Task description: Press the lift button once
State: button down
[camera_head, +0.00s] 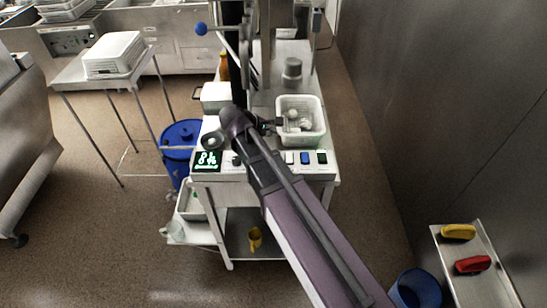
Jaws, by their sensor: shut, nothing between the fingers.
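A control panel runs along the front edge of the steel cart. It has a lit green display (207,160), a dark knob (236,160), a white button (289,157), a blue button (305,157) and a dark green button (322,157). Their labels are too small to read, so I cannot tell which is the lift button. My arm crosses the panel and hides its middle. My gripper (268,126) is small in view, shut and empty, behind the panel and close to the left side of the white basket.
The white perforated basket (319,128) holds pale items. A grey cylinder (292,70) stands behind it. A column rises at the back of the cart. A blue barrel (181,135) stands left. Right are a wall and a shelf with yellow (458,231) and red (472,264) objects.

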jog(key=shift+f+b, duration=4.25)
jog(key=shift+f, duration=0.05)
jog(key=shift+f, duration=0.25)
jog(key=shift+f+b, duration=0.2)
jog(key=shift+b, duration=0.2)
jog(key=shift+f+b, duration=0.45)
jog(key=shift+r, duration=0.15)
jog(key=shift+r+p, duration=0.75)
jog(key=shift+p, duration=0.15)
jog(key=shift+r+p, duration=2.5)
